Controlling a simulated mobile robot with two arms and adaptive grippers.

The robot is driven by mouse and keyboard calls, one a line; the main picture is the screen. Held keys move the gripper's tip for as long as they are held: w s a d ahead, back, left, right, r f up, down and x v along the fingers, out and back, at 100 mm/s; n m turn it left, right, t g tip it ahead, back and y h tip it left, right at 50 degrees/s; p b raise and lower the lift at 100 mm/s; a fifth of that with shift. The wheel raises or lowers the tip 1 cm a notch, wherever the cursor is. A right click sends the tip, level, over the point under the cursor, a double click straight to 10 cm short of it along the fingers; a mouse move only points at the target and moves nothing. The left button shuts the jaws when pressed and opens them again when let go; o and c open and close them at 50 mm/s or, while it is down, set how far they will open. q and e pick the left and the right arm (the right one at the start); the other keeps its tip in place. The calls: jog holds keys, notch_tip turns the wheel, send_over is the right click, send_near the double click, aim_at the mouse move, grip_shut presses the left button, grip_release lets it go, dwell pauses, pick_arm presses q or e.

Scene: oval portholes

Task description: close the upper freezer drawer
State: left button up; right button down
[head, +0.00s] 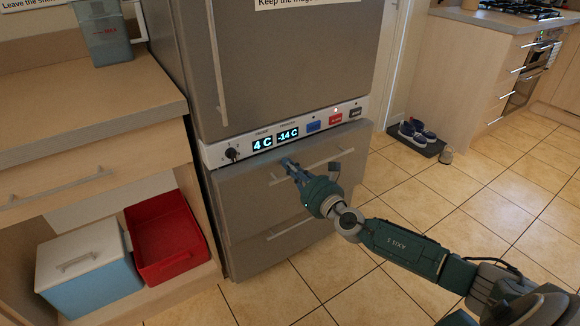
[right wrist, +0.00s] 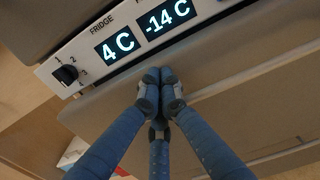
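The upper freezer drawer (head: 240,195) is the grey front just under the control panel, with a bar handle (head: 330,158). It looks nearly flush with the fridge body; I cannot tell if a small gap is left. My left gripper is out of view.
The control panel (head: 223,152) has a knob and displays reading 4 C and -14 C. A lower handle (head: 290,230) is below. On the left are a counter (head: 80,110), a red bin (head: 165,235) and a blue cooler (head: 95,275). Shoes (head: 417,132) lie behind. Tiled floor is clear at right.

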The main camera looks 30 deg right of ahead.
aim_at(282, 153)
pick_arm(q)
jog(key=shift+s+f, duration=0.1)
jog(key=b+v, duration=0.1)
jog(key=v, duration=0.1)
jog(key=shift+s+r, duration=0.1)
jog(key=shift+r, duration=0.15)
pick_arm(e)
jog(key=w, duration=0.4)
jog(key=shift+w+r, duration=0.2)
jog(key=shift+r, duration=0.05)
jog(key=shift+r, duration=0.1)
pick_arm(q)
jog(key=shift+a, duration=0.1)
